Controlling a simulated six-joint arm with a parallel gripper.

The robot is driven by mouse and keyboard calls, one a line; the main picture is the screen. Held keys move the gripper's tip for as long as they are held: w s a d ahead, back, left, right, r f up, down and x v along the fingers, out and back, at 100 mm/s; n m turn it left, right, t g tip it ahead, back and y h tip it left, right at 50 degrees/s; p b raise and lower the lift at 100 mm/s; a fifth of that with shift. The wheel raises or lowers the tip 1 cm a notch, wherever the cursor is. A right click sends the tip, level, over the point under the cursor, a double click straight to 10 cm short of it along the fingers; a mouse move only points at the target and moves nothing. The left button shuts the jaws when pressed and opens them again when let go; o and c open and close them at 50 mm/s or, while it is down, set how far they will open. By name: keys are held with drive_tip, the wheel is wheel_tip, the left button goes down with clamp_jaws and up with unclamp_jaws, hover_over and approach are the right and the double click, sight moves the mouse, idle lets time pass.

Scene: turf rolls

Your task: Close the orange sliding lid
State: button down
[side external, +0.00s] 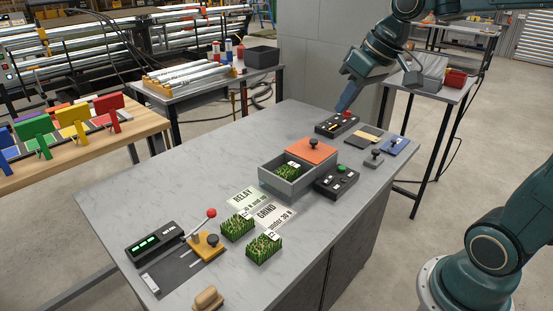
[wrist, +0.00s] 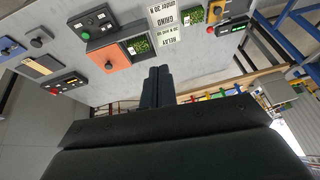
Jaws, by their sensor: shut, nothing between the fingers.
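The orange lid (side external: 311,151) with a dark knob (side external: 313,143) covers the right, far part of a grey box (side external: 272,181). The left, near part of the box stands open, with a green turf piece (side external: 289,170) inside. The wrist view also shows the orange lid (wrist: 108,56) and, beside it, the open part with the turf (wrist: 139,46). My gripper (side external: 341,108) is shut and empty, pointing down above the far side of the table, behind the lid and apart from it. Its shut fingers (wrist: 158,71) also show in the wrist view.
A black box with a red button (side external: 337,124) stands close below my gripper. A green-button box (side external: 337,181) stands next to the grey box. Turf pieces (side external: 237,227) and sign cards (side external: 270,214) lie at the near left. A lever device (side external: 205,243) stands further left.

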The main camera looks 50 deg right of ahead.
drive_tip(key=w+d+f+y, duration=0.1)
drive_tip(key=w+d+f, duration=0.1)
drive_tip(key=w+d, duration=0.45)
drive_tip(key=w+d+f+y, duration=0.1)
drive_tip(key=w+d+f, duration=0.2)
drive_tip(key=w+d, duration=0.35)
drive_tip(key=d+f, duration=0.5)
drive_tip(key=d, duration=0.3)
drive_tip(key=d+f+m+t+y, duration=0.1)
drive_tip(key=d+f, duration=0.4)
drive_tip(key=d, duration=0.4)
drive_tip(key=shift+s+d+f, duration=0.3)
drive_tip(key=shift+s, duration=0.15)
approach(325, 146)
drive_tip(key=w+f, duration=0.4)
drive_tip(key=shift+w+a+r, duration=0.1)
drive_tip(key=shift+w+a, duration=0.1)
drive_tip(key=shift+a, duration=0.65)
drive_tip(key=shift+w+a+r, duration=0.1)
drive_tip(key=shift+w+a, duration=0.15)
drive_tip(key=shift+a, duration=0.65)
